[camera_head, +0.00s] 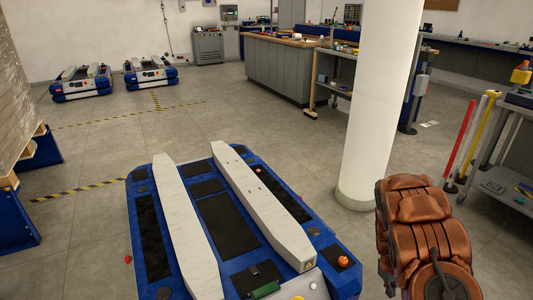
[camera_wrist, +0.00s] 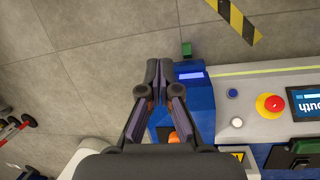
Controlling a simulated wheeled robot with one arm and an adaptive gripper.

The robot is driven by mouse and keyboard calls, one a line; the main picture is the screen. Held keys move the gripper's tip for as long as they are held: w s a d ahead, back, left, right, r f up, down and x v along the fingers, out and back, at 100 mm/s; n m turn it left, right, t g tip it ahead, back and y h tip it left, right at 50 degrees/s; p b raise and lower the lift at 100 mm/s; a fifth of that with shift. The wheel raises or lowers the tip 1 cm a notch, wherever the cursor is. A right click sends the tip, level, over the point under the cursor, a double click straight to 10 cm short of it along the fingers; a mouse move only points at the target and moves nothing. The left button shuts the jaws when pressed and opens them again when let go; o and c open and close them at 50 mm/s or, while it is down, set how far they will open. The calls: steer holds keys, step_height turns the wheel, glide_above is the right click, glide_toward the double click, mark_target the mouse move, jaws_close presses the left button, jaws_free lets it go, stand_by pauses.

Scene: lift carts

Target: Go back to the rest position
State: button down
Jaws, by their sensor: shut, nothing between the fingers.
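My gripper (camera_wrist: 158,75) shows in the wrist view with its two fingers together and nothing between them. It is over the edge of a blue and grey lift cart, beside a small lit display (camera_wrist: 191,76). A red button on a yellow base (camera_wrist: 270,105) and a screen are to its right. In the head view, the blue lift cart (camera_head: 226,225) with two pale lift bars stands in the foreground. My brown-covered arm (camera_head: 420,225) shows at the lower right; my gripper is hidden there.
A white pillar (camera_head: 380,110) stands just behind my arm. Red and yellow posts (camera_head: 460,140) and a shelf trolley are at the right. Two more lift carts (camera_head: 150,72) stand at the back left. Stacked goods (camera_head: 18,100) are at the left edge. The floor behind the near cart is clear.

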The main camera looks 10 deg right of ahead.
steer(key=s+a+r+m+p, duration=0.15)
steer(key=a+r+p, duration=0.3)
steer(key=r, duration=0.75)
steer(key=s+a+r+p, duration=0.25)
steer(key=a+r, duration=0.25)
steer(key=r, duration=0.6)
steer(key=s+a+r+m+p, duration=0.1)
steer(key=a+r+p, duration=0.35)
steer(key=r, duration=0.75)
steer(key=s+a+r+y+p, duration=0.2)
steer(key=s+a+r+p, duration=0.8)
steer(key=s+a+r, duration=1)
steer(key=shift+s+r+n+p, duration=0.3)
steer(key=shift+r+n, duration=0.15)
steer(key=shift+r, duration=0.1)
